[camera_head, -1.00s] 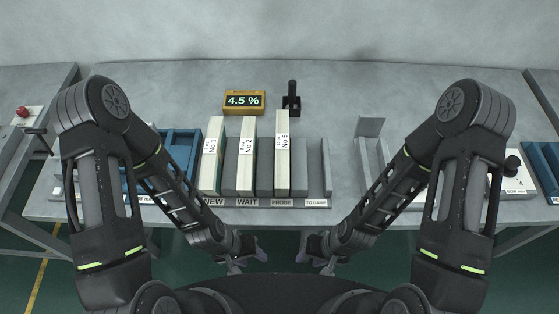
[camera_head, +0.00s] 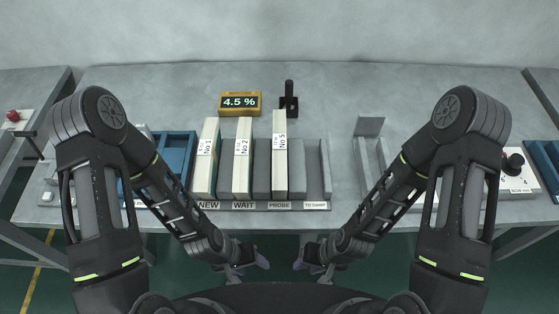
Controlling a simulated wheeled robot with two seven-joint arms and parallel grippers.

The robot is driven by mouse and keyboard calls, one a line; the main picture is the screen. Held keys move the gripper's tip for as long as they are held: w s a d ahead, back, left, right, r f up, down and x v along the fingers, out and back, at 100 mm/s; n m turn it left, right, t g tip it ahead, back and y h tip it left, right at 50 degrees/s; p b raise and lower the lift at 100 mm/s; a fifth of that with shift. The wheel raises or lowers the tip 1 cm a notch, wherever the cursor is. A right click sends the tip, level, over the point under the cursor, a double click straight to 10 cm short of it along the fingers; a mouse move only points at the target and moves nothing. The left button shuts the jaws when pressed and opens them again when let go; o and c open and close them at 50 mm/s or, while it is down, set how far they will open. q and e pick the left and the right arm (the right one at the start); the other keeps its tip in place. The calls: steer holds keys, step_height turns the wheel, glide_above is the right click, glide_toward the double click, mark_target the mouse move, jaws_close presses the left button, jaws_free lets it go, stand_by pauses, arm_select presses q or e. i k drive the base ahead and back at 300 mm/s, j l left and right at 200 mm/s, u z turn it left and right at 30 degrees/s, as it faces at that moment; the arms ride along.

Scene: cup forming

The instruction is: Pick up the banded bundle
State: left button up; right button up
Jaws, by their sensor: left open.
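Three long cream bundles stand in a grey slotted rack (camera_head: 318,180) on the table. The bundle labelled No 1 (camera_head: 206,170) is in the NEW slot, No 2 (camera_head: 241,172) in the WAIT slot and No 5 (camera_head: 279,170) in the PROBE slot. Each has a white label band. The TO DAMP slot holds no bundle. My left gripper (camera_head: 258,263) and my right gripper (camera_head: 302,265) are both low in front of the table edge, apart from the bundles and holding nothing visible. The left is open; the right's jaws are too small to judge.
A yellow display (camera_head: 240,103) reads 4.5 %, beside a black upright device (camera_head: 289,101) behind the rack. A blue tray (camera_head: 178,152) is left of the rack, partly behind my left arm. A grey holder (camera_head: 369,127) stands to the right. The table's back is mostly clear.

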mark_target(280, 190)
steer(key=k+l+z, duration=0.2)
steer(key=l, duration=0.15)
steer(key=k+l+z, duration=0.45)
steer(key=l, duration=0.3)
steer(key=i, duration=0.1)
